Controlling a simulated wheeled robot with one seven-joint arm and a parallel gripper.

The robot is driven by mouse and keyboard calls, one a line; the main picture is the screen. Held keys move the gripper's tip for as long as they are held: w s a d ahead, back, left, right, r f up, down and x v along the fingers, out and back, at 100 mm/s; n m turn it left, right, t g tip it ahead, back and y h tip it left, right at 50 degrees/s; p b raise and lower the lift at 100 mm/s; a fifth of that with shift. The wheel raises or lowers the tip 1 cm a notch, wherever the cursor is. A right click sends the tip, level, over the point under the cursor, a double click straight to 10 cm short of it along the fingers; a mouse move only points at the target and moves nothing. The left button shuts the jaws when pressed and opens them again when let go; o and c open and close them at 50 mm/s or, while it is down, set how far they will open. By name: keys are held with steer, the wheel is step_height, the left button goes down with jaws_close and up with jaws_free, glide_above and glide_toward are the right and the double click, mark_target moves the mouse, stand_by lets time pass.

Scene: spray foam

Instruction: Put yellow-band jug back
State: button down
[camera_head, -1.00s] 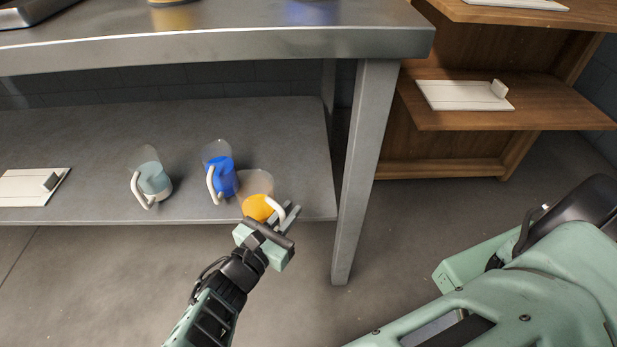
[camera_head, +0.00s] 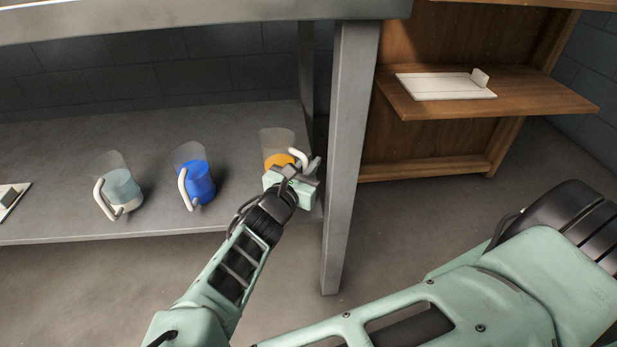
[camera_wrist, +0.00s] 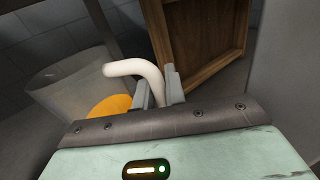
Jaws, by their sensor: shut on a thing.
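The yellow-band jug (camera_head: 279,142) is a clear jug with an orange-yellow lower part and a white handle. It is at the right end of the lower metal shelf in the head view, beside the table leg. My gripper (camera_head: 309,171) is shut on its handle. In the wrist view the white handle (camera_wrist: 142,69) runs between the fingers (camera_wrist: 159,92), with the jug body (camera_wrist: 75,85) to the left. My gripper hides the jug's base, so I cannot tell whether it touches the shelf.
A blue-band jug (camera_head: 200,183) and a pale grey-blue jug (camera_head: 122,188) stand to the left on the lower shelf (camera_head: 60,222). The metal table leg (camera_head: 347,170) is close on the right. A wooden shelf unit (camera_head: 540,95) holding a white board (camera_head: 440,87) is farther right.

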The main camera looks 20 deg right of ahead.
steer(key=shift+f+b, duration=0.85)
steer(key=shift+f, duration=0.65)
steer(key=c, duration=1.5)
jaws_free()
steer(key=shift+o, duration=0.2)
